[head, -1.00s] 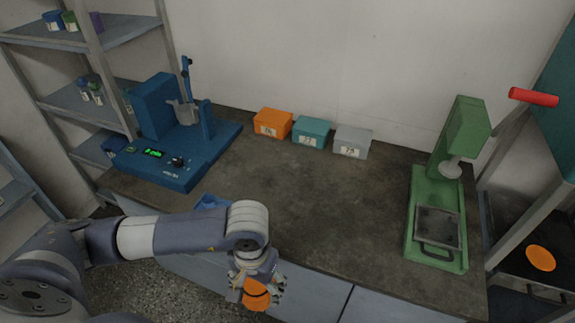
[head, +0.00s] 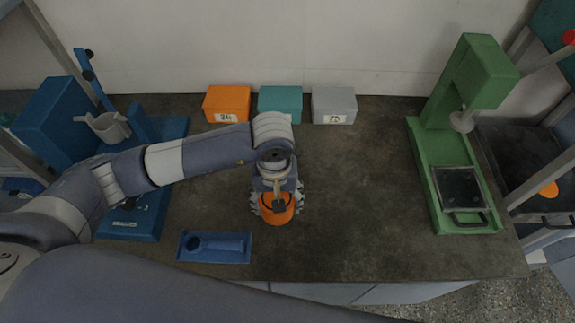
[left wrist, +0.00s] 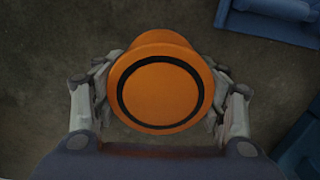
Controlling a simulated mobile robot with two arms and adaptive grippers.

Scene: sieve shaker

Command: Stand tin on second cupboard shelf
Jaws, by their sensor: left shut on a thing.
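My left gripper (head: 277,203) is shut on an orange tin (head: 276,215) over the middle of the dark bench. In the left wrist view, the tin (left wrist: 160,92) has a flat orange end with a black ring, and the fingers (left wrist: 160,100) grip it from both sides. I cannot tell whether the tin touches the bench. My right gripper is not in view.
A blue machine (head: 50,120) stands left, with a blue tray (head: 240,252) in front. Orange (head: 228,100), teal (head: 281,100) and grey (head: 334,102) boxes line the wall. A green press (head: 432,165) stands right, beside a rack. The bench (head: 370,190) is clear between tin and press.

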